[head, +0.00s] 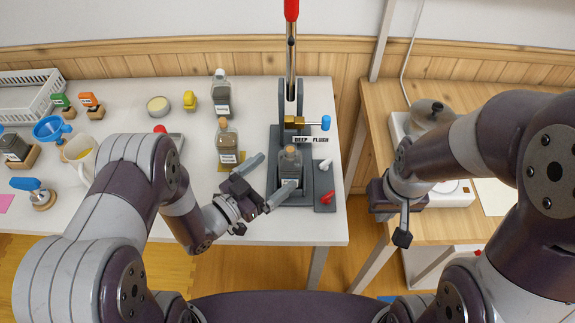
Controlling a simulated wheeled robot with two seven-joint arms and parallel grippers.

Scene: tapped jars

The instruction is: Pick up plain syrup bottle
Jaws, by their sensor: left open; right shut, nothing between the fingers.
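Three labelled bottles show, and their labels are too small to read, so I cannot tell which is the plain syrup bottle. One dark bottle with a cork (290,166) stands on the grey base under the tap. Another corked bottle (227,142) stands on a tan mat left of it. A grey-capped bottle (221,97) stands behind that one. My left gripper (271,178) is open, its fingers spread just front-left of the bottle under the tap; one fingertip overlaps that bottle's lower front in the picture. My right gripper (403,238) is shut and empty by the right table.
The tap stand (325,185) has a blue knob (326,122), a red lever and a white one. A beige cup (79,152), a blue funnel (50,129), small jars and a white basket (28,95) fill the left. A kettle (431,115) stands on the right table.

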